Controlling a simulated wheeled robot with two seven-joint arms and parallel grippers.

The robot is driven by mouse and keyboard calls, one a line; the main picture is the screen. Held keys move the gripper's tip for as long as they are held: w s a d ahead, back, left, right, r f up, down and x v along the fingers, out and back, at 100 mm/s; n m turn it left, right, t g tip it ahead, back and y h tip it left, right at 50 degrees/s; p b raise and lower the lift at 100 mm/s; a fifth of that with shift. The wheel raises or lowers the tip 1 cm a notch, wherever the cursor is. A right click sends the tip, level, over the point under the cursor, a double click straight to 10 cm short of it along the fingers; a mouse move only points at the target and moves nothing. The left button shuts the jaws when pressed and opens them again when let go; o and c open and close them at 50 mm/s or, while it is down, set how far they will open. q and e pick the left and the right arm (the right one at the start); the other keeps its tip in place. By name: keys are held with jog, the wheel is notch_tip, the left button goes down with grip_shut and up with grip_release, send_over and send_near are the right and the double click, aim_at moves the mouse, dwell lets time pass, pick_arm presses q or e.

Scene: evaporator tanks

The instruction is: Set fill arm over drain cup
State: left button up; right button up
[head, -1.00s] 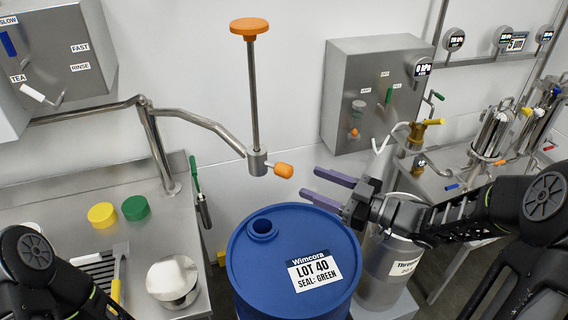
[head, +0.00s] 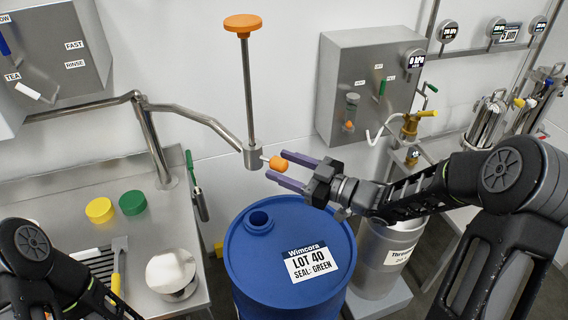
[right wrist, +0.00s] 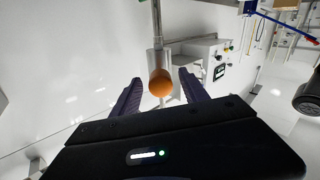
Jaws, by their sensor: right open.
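The fill arm (head: 190,113) is a jointed steel pipe from the left bench, ending in a steel block with a tall rod topped by an orange disc (head: 242,23). An orange knob (head: 278,163) sticks out to the right of the block, above the blue drum. My right gripper (head: 280,169) is open, its purple fingers pointing left at the knob. In the right wrist view the orange knob (right wrist: 160,82) sits between the spread fingers, ahead of the palm. My left arm shows at lower left, but its gripper is out of view. I cannot identify the drain cup for certain.
A blue drum (head: 290,250) labelled LOT 40 with an open bung stands below the knob. The left bench holds a yellow lid (head: 100,210), a green lid (head: 133,202), a steel dome (head: 172,272) and a scraper (head: 118,262). A grey control box (head: 365,85) hangs behind.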

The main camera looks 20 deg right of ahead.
jog(key=shift+w+a, duration=0.1)
jog(key=shift+c, duration=0.4)
grip_shut()
dwell(1.0)
